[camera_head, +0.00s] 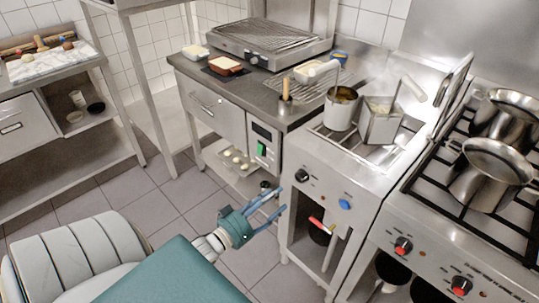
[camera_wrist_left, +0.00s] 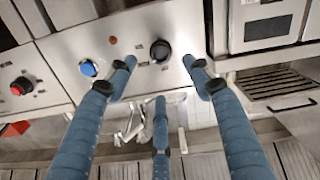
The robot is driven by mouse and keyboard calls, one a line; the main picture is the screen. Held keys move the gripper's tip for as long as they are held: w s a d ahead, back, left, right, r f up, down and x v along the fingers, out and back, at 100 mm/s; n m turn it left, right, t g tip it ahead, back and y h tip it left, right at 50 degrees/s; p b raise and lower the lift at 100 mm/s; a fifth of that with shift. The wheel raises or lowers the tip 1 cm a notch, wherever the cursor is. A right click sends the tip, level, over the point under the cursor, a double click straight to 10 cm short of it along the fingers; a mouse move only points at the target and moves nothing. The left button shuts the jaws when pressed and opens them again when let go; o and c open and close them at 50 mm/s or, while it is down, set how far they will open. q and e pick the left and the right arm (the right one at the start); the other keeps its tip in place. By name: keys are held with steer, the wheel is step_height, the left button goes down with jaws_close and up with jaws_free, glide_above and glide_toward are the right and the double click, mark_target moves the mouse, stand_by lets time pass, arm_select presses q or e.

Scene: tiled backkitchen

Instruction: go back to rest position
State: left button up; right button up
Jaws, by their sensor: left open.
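My left gripper (camera_head: 268,211) reaches in from the lower left in the head view. Its blue fingers are spread and empty, in front of the lower part of the fryer unit (camera_head: 334,178). In the left wrist view the blue fingers (camera_wrist_left: 160,85) stand apart with nothing between them. Behind them are the fryer's front panel (camera_wrist_left: 60,58) with a blue knob (camera_wrist_left: 88,68) and a black knob (camera_wrist_left: 160,50). I cannot tell whether a finger touches the panel. My right gripper is not in view.
A stove (camera_head: 425,212) with steel pots (camera_head: 490,172) stands at the right. A counter (camera_head: 262,88) with a grill (camera_head: 270,38) stands at the back, and a steel table (camera_head: 50,75) at the left. Tiled floor (camera_head: 165,205) is open between them.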

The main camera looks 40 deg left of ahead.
arm_select(q)
steer(key=shift+s+a, duration=0.1)
steer(key=shift+s, duration=0.75)
steer(key=s+d+f+g+y, duration=0.1)
steer(key=s+f+g, duration=0.3)
steer(key=f, duration=0.6)
steer(key=s+d+f+m+g, duration=0.15)
steer(key=s+f, duration=0.35)
steer(key=f, duration=0.5)
steer(key=s+d+f+g+y, duration=0.1)
steer(key=s+f+g, duration=0.3)
steer(key=f, duration=0.5)
steer(key=s+d+f+m+g, duration=0.1)
steer(key=s+d+f, duration=0.3)
steer(key=s, duration=0.5)
steer(key=s+d+f+m+g, duration=0.1)
steer(key=s+d+f+g, duration=0.2)
steer(key=s+f, duration=0.3)
steer(key=s+d+f+m+g, duration=0.1)
steer(key=s+d+f+g, duration=0.2)
steer(key=s, duration=0.8)
step_height(320, 180, down, 2)
steer(key=shift+s+d+f+m+h, duration=0.15)
steer(key=shift+s+d+m+h, duration=0.25)
steer(key=shift+d, duration=0.4)
steer(key=shift+g, duration=0.25)
